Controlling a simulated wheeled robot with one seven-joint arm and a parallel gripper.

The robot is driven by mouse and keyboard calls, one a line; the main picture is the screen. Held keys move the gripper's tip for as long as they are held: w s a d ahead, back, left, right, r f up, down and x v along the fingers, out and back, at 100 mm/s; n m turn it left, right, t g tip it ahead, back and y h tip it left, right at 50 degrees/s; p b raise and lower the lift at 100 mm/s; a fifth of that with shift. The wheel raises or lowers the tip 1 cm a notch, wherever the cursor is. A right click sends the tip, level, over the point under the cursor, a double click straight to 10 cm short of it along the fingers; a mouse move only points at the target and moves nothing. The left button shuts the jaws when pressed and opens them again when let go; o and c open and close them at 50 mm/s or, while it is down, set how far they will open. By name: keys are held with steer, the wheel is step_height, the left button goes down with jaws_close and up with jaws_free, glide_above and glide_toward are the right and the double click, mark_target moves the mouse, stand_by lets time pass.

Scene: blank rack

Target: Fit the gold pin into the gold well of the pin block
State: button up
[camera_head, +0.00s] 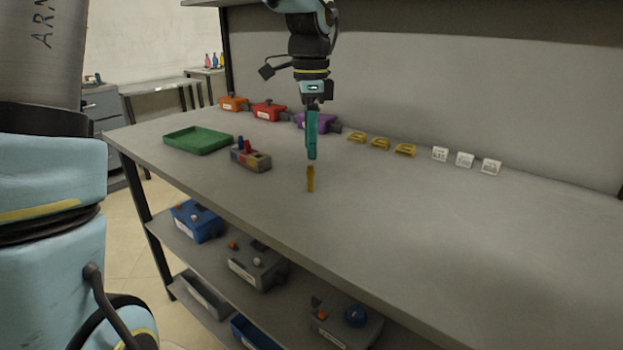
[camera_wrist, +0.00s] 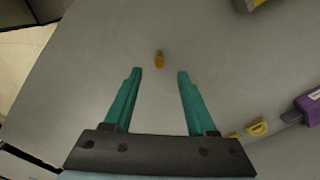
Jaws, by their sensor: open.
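The gold pin (camera_head: 310,179) stands upright on the grey table, apart from the block. It also shows in the wrist view (camera_wrist: 159,59), just beyond the fingertips and between their lines. My gripper (camera_head: 312,157) is above the pin in the head view, pointing down, with teal fingers. In the wrist view its two fingers (camera_wrist: 159,72) are spread with nothing between them. The pin block (camera_head: 250,157) is a small grey block to the left of the pin. It has a blue pin and a red pin standing in it and coloured patches on it. Its gold well is too small to make out clearly.
A green tray (camera_head: 198,140) lies left of the block. Orange, red (camera_head: 269,110) and purple (camera_head: 315,122) boxes stand along the back, with several yellow brackets (camera_head: 380,143) and white tags (camera_head: 465,159) to their right. The table's right side is clear. Lower shelf holds boxes.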

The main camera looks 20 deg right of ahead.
mark_target(310, 166)
steer(key=shift+s+f+p, duration=0.1)
steer(key=shift+f+p, duration=0.3)
steer(key=shift+f, duration=2.5)
jaws_close()
